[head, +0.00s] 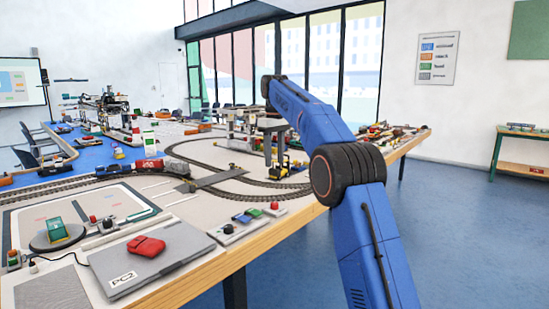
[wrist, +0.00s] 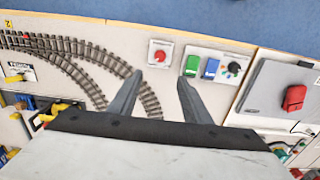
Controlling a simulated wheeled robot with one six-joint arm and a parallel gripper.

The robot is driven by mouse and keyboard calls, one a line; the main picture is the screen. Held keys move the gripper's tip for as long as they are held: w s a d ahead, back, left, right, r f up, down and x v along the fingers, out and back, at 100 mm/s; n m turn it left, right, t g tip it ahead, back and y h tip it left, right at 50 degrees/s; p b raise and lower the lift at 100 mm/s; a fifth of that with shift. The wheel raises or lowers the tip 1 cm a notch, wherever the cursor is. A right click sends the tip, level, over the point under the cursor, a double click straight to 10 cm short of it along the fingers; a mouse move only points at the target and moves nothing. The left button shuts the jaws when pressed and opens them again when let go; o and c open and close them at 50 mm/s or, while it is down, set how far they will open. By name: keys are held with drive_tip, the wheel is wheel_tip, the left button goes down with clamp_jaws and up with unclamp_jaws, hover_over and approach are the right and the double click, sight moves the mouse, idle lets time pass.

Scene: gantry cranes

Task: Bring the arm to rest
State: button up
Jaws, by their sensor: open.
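My blue arm reaches up from the lower right of the head view, bends at a black joint and extends over the table (head: 205,268). My gripper (wrist: 158,80) points down over the tabletop in the wrist view, its two grey fingers apart with nothing between them. Curved toy track (wrist: 88,53) runs beside and behind the left finger. In the head view the arm's end hangs over the middle of the table, and the fingers are too small to make out clearly.
Button boxes (head: 230,228) stand along the table's front edge. Blue floor (head: 455,225) is clear at right.

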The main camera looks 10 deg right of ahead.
drive_tip(key=shift+r, duration=0.1)
drive_tip(key=s+d+m+t, duration=0.1)
drive_tip(key=s+d+m, duration=0.1)
drive_tip(key=s, duration=1.2)
drive_tip(key=s+d+m+t, duration=0.1)
drive_tip(key=s+d+m, duration=0.15)
drive_tip(key=s, duration=1.25)
drive_tip(key=s+d+f+m+t, duration=0.1)
drive_tip(key=s+f, duration=1)
drive_tip(key=s, duration=0.2)
drive_tip(key=s+d+f+m+t, duration=0.1)
drive_tip(key=s+f, duration=1.1)
drive_tip(key=s, duration=0.2)
drive_tip(key=shift+s+d+m+t, duration=0.25)
drive_tip(key=shift+m+t, duration=0.1)
drive_tip(key=shift+t, duration=0.05)
drive_tip(key=shift+r, duration=0.1)
